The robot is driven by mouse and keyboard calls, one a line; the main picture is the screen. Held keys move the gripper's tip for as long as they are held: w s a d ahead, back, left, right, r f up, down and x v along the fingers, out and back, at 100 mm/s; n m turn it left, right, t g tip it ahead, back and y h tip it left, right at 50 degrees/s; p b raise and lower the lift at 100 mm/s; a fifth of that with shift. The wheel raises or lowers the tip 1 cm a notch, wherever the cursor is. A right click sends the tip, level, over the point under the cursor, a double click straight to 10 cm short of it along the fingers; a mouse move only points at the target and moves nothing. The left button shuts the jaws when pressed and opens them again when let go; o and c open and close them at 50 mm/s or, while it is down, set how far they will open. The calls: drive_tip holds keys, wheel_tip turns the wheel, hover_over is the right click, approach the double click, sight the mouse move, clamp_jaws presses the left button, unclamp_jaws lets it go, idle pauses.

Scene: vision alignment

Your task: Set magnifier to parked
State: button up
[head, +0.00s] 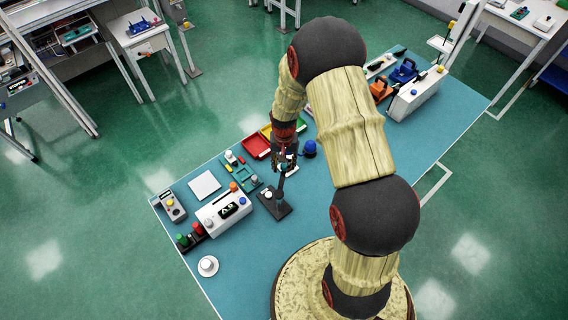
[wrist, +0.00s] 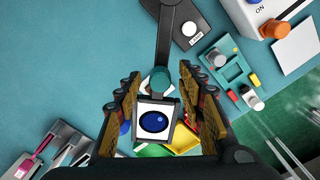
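The magnifier appears to be the dark stand with a flat base (head: 275,203) and an upright-leaning arm (head: 281,184) on the blue-green table. In the wrist view its dark arm (wrist: 164,40) runs down from the base to a teal joint (wrist: 158,80) and a square head with a white face and a blue disc (wrist: 157,121). A white button and a small label show on the base. My gripper (head: 284,162) is at the top of the stand. In the wrist view my gripper (wrist: 160,73) is open, with its fingers on either side of the joint and head and narrow gaps visible.
A white box with a display (head: 224,210), a teal fixture (head: 245,178) and a white pad (head: 204,186) lie left of the stand. Red bin (head: 256,146) and a blue dome (head: 309,149) are close behind my gripper. The table's front-left corner holds a white cup (head: 208,265).

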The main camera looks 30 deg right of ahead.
drive_tip(key=shift+c, duration=0.9)
drive_tip(key=c, duration=0.7)
clamp_jaws()
